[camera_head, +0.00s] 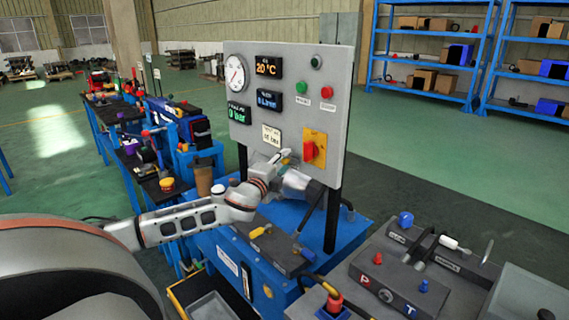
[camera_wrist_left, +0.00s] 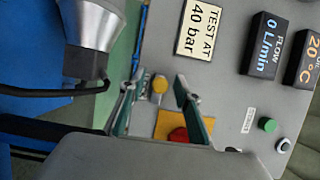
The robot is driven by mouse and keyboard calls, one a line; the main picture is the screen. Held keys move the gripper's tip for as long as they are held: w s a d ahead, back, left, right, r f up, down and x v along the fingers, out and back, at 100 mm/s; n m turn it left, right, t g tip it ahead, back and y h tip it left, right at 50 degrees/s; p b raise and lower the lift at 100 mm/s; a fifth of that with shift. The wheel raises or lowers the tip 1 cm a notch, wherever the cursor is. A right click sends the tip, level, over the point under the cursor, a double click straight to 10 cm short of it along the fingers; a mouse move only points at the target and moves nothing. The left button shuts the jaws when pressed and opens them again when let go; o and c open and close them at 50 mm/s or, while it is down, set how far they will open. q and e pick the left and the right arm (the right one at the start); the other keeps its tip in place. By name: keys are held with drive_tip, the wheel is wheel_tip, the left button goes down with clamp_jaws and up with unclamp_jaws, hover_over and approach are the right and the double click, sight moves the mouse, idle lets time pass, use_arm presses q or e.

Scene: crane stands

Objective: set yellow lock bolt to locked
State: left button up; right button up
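A grey control panel (camera_head: 285,75) stands upright on a blue bench. It carries a yellow plate (camera_head: 320,140) with a red knob (camera_head: 309,151); both also show in the left wrist view as the plate (camera_wrist_left: 172,124) and the knob (camera_wrist_left: 179,135). The small round yellow knob beside the plate, apparently the lock bolt (camera_wrist_left: 159,85), shows between my left fingers. In the head view I cannot make it out behind the gripper. My left gripper (camera_head: 284,156) is open at the panel; its fingers (camera_wrist_left: 160,82) stand apart on either side of the yellow knob. Contact cannot be told. My right gripper is not in view.
A label "TEST AT 40 bar" (camera_wrist_left: 200,28) sits near the knob. A yellow-tipped lever (camera_head: 260,231) and a metal cylinder (camera_wrist_left: 92,28) with a black hose are close to my arm. Grey valve blocks (camera_head: 388,290) stand at right. Blue shelves (camera_head: 425,95) are far back.

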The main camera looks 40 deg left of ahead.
sight(297, 162)
use_arm(q)
drive_tip(key=shift+w, duration=0.1)
clamp_jaws()
drive_tip(key=d+p, duration=0.2)
drive_tip(key=d, duration=0.2)
drive_tip(key=shift+d+r, duration=0.15)
drive_tip(key=shift+s+d, duration=0.2)
drive_tip(key=shift+d, duration=0.05)
drive_tip(key=shift+f, duration=0.25)
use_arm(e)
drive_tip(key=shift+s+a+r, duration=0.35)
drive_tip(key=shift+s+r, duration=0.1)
use_arm(q)
unclamp_jaws()
drive_tip(key=shift+d, duration=0.1)
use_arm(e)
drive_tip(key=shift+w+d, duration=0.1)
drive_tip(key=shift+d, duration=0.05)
